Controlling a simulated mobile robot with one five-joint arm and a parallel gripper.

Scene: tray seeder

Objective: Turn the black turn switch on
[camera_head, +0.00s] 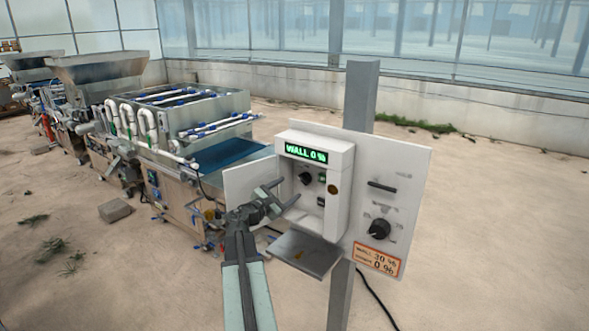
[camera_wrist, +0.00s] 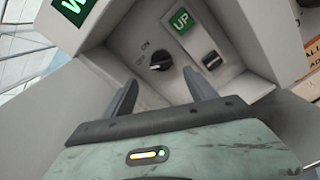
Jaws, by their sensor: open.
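The black turn switch (camera_head: 305,178) sits inside the white control box (camera_head: 318,151), on its recessed face. In the wrist view the switch (camera_wrist: 160,60) shows as a round black knob with a pale pointer mark, and faint lettering beside it is too small to read surely. My gripper (camera_head: 289,191) is open and empty at the front of the box. In the wrist view its two fingers (camera_wrist: 160,82) stand apart, pointing toward the switch, with the knob beyond and between them. I see no contact with the knob.
A larger black knob (camera_head: 379,229) is on the white panel to the right. An open door (camera_head: 245,182) and a grey shelf (camera_head: 303,253) flank the box.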

